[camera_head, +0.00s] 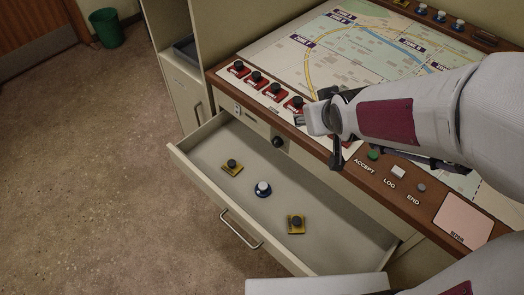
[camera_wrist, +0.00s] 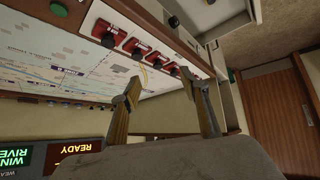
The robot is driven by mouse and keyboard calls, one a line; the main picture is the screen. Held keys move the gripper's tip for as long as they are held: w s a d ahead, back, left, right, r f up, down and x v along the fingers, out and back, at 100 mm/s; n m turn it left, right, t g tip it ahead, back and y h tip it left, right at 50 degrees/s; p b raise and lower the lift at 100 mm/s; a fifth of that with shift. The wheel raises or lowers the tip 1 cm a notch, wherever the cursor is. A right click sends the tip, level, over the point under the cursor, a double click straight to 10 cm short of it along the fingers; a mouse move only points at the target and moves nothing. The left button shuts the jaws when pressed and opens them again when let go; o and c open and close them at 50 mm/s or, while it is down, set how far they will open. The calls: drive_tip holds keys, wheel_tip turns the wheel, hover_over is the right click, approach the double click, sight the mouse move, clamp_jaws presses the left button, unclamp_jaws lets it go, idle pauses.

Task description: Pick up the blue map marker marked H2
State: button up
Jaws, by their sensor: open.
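A blue round marker with a white knob (camera_head: 263,188) sits upright in the open drawer (camera_head: 330,244), between two yellow square markers with dark knobs (camera_head: 232,164) (camera_head: 296,223). More blue markers with white knobs (camera_head: 440,16) stand along the far edge of the map board. I cannot read H2 on any of them. My gripper (camera_head: 327,133) is above the console's front edge, up and right of the drawer marker and apart from it. In the wrist view my gripper (camera_wrist: 165,108) has its two fingers spread with nothing between them.
Several red markers with black knobs (camera_head: 275,89) line the map board's left front edge, close to my gripper; they also show in the wrist view (camera_wrist: 136,48). Accept, log and end buttons (camera_head: 398,172) are on the console rim. The drawer is open above clear floor (camera_head: 100,180).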

drive_tip(key=w+a+f+n+t+y, duration=0.1)
drive_tip(key=w+a+f+y, duration=0.1)
drive_tip(key=w+a+f, duration=0.4)
drive_tip(key=n+t+y, duration=0.1)
drive_tip(key=t+y, duration=0.1)
hover_over(266, 195)
wheel_tip(266, 195, down, 27)
idle(0.6)
drive_tip(key=shift+f, duration=0.1)
drive_tip(key=shift+f, duration=1.9)
